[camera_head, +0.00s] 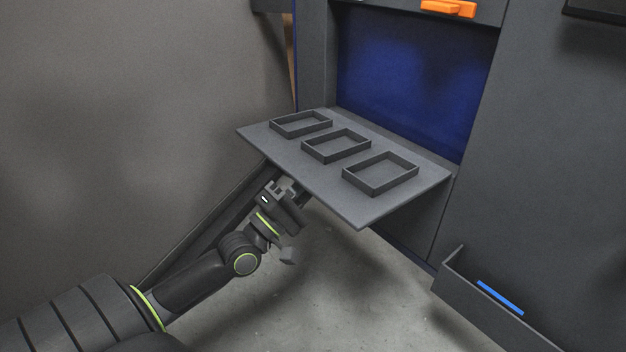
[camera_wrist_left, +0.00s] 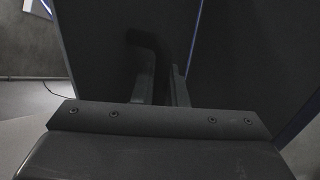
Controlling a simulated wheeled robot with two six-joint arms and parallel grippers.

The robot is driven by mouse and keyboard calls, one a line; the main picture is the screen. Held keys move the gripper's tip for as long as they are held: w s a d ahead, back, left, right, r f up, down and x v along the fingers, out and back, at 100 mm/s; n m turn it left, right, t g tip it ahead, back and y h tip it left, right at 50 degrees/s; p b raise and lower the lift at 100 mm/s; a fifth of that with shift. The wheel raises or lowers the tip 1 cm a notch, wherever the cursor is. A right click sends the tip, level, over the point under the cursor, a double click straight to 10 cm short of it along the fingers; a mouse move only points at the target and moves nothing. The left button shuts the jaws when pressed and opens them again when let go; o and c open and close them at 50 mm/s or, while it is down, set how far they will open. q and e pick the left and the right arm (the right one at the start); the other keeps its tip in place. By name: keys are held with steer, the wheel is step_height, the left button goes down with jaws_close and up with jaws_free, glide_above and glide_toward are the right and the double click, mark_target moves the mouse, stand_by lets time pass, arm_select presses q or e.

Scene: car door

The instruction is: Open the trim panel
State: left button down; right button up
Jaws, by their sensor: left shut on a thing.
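The trim panel (camera_head: 270,140) is a flat dark grey panel in the middle of the head view. It stands out from the door below a blue opening, folded down to about level. Three shallow rectangular frames sit on its upper face. My left gripper (camera_head: 287,184) is under the panel's near left edge, with its fingertips partly hidden by the panel. In the left wrist view my left gripper (camera_wrist_left: 162,90) is shut on a dark handle (camera_wrist_left: 150,45) on the panel's outer face. The handle is dim there. My right gripper is not in view.
The blue opening (camera_head: 412,85) lies behind the panel. An orange part (camera_head: 448,8) is above it. A dark bin (camera_head: 490,305) with a blue strip juts out at lower right. A grey wall (camera_head: 120,100) stands at left. The floor (camera_head: 330,290) below the panel is clear.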

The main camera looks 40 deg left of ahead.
arm_select(q)
steer(key=shift+f, duration=0.1)
stand_by(0.3)
steer(key=c, duration=1.8)
jaws_free()
steer(key=v, duration=1.7)
steer(key=shift+s+f+p, duration=0.15)
steer(key=shift+s+p, duration=0.05)
steer(key=shift+p, duration=0.1)
